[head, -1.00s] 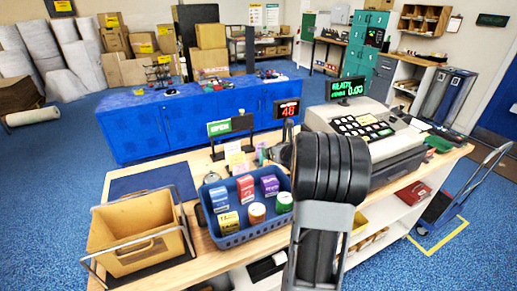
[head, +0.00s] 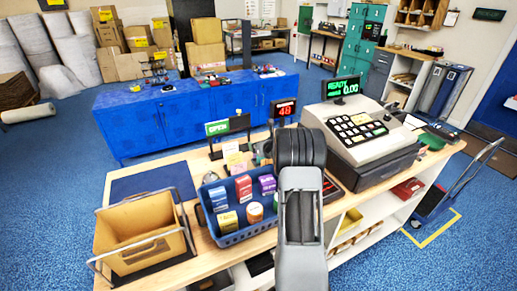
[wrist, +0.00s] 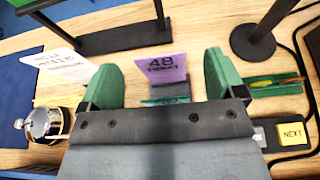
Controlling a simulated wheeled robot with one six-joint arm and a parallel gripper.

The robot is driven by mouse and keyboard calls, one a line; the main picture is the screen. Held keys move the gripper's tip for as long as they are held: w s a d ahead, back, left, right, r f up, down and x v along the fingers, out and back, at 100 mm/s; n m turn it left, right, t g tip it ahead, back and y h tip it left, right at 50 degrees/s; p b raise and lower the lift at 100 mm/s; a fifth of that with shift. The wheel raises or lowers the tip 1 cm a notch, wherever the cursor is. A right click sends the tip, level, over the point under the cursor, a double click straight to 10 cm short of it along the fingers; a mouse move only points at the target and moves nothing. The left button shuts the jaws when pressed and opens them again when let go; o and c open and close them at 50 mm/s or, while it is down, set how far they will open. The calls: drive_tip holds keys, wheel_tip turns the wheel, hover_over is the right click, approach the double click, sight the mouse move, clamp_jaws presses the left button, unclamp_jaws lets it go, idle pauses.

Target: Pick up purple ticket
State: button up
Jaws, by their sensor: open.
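The purple ticket (wrist: 161,69) stands upright in a small dark holder on the wooden counter in the wrist view, with "48" printed on it. My gripper (wrist: 157,80) is open, with one green-padded finger on each side of the ticket in the picture. Nothing is between the fingers in contact that I can see; the depth gap to the ticket is hard to tell. In the head view my arm hides the gripper and the ticket cannot be made out.
A bell (wrist: 46,123) and a white card (wrist: 66,62) lie left of the gripper. Dark stands rise behind. A yellow NEXT button (wrist: 292,134) is at right. In the head view, the blue basket (head: 233,236) and register (head: 365,135) flank my arm.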

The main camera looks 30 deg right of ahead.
drive_tip(key=shift+w+f, duration=0.25)
drive_tip(key=shift+w, duration=0.4)
drive_tip(key=shift+d, duration=0.1)
drive_tip(key=c, duration=1)
drive_tip(key=shift+c, duration=0.2)
